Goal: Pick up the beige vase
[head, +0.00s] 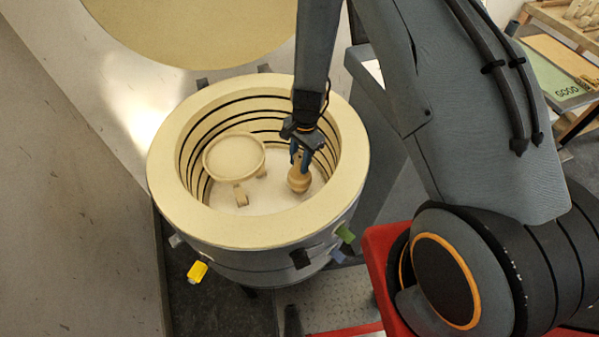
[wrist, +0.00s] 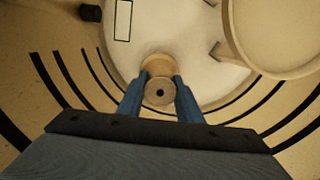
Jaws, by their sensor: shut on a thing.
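The beige vase (head: 299,180) is a small rounded vessel inside the large round beige tub, on the right side of its floor. In the wrist view the vase (wrist: 159,92) shows from above with a small dark hole in its top. My gripper (head: 301,158) reaches down into the tub. Its two blue fingers (wrist: 160,95) stand on either side of the vase and are shut on it. The vase's underside is hidden, so I cannot tell whether it touches the floor.
The tub (head: 190,215) has a thick rim and dark grooves around its inner wall. A round beige tray-like piece on short legs (head: 234,155) stands left of the vase. A pale rectangle with a dark outline (wrist: 123,20) lies on the white floor.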

